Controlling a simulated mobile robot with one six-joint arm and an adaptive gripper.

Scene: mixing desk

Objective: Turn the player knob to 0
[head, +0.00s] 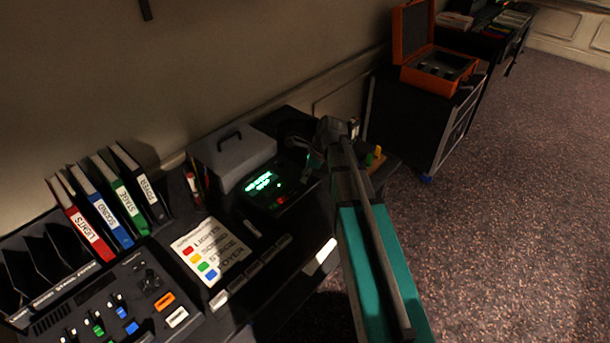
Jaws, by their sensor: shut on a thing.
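The player (268,188) is a dark box with glowing green lettering on its top, on the desk near the wall. A small red spot shows on its front part. My arm reaches in from the bottom right, and my gripper (312,168) points down at the player's right end. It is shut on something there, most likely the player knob. The fingertips are small and dark, and the knob and its pointer are hidden, so I cannot read its setting.
A grey case (232,155) stands behind the player. A colour-coded sheet (208,255), binders (105,210) and a mixing console (125,300) are to the left. An open orange case (415,45) sits on a black flight case (420,125) at right. Carpet is clear beyond.

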